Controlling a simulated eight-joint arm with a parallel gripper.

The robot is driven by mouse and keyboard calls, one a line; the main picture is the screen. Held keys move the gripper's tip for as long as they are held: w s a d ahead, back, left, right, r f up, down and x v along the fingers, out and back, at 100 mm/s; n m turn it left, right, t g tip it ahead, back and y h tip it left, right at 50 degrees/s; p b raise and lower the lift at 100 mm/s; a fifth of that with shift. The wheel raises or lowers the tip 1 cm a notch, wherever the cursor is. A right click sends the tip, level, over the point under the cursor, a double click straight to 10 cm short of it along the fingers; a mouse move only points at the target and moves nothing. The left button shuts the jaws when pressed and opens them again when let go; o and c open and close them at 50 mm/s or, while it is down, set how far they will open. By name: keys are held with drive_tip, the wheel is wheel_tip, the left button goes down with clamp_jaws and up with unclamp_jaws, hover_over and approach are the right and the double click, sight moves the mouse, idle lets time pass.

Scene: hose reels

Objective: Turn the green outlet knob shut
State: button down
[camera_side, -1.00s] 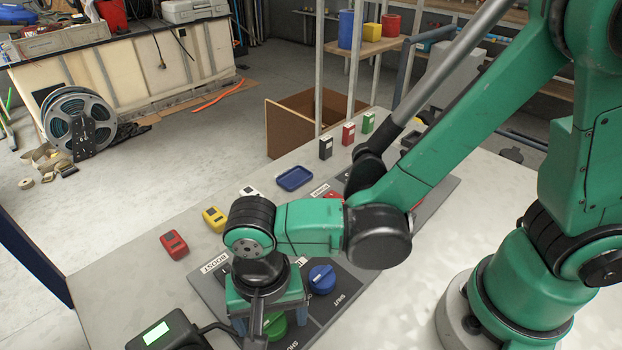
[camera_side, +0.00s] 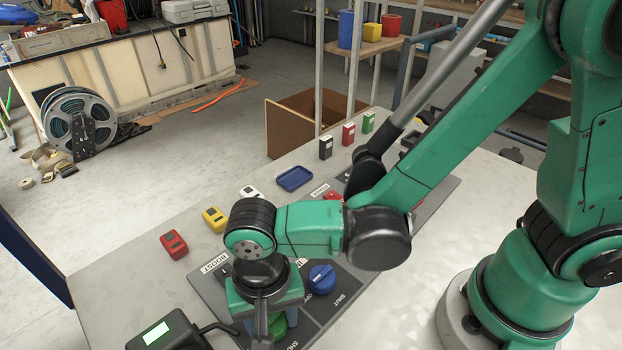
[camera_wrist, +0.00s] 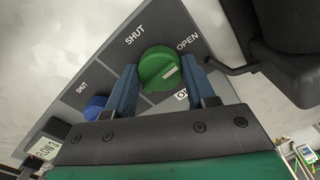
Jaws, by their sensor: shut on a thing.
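The green outlet knob (camera_wrist: 157,66) sits on a dark panel in the wrist view. My gripper (camera_wrist: 162,78) is shut on it, one blue finger on each side. The knob's short white mark lies on its right half, towards the right finger. The word SHUT (camera_wrist: 135,35) is printed above left of the knob and OPEN (camera_wrist: 187,42) above right. In the side view my gripper (camera_side: 270,322) points down over the panel and hides much of the green knob (camera_side: 278,326).
A blue knob (camera_side: 321,277) stands close beside my gripper on the same panel (camera_side: 340,305). A device with a lit screen (camera_side: 157,333) sits at front left. Red (camera_side: 174,244), yellow (camera_side: 215,219) and white blocks and a blue tray (camera_side: 294,178) lie behind the panel.

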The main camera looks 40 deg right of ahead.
drive_tip(key=n, duration=0.8)
drive_tip(key=shift+n, duration=0.3)
drive_tip(key=n, duration=0.4)
drive_tip(key=shift+n, duration=2.1)
drive_tip(key=shift+c, duration=1.4)
unclamp_jaws()
